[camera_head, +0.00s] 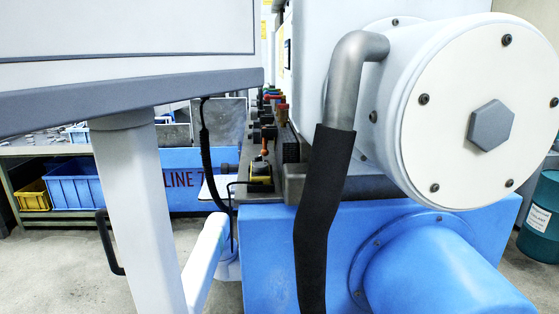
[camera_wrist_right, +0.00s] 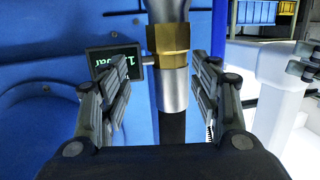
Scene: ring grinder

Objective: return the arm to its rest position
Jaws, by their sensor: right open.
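My right gripper (camera_wrist_right: 160,85) is open in the right wrist view, with one finger on each side of a vertical hose line. The line has a brass hex nut (camera_wrist_right: 168,42), a silver collar (camera_wrist_right: 172,88) and a black hose (camera_wrist_right: 172,126) below. No finger is seen touching it. I cannot tell whether the collar is between the fingers or just beyond them. Neither gripper shows in the head view.
A small display (camera_wrist_right: 113,61) is behind the left finger. The blue grinder base (camera_head: 275,250), a white round housing (camera_head: 450,110) and a black-sleeved pipe (camera_head: 322,200) fill the right. A grey-white panel (camera_head: 130,60) stands on the left. Blue bins (camera_head: 75,185) are behind.

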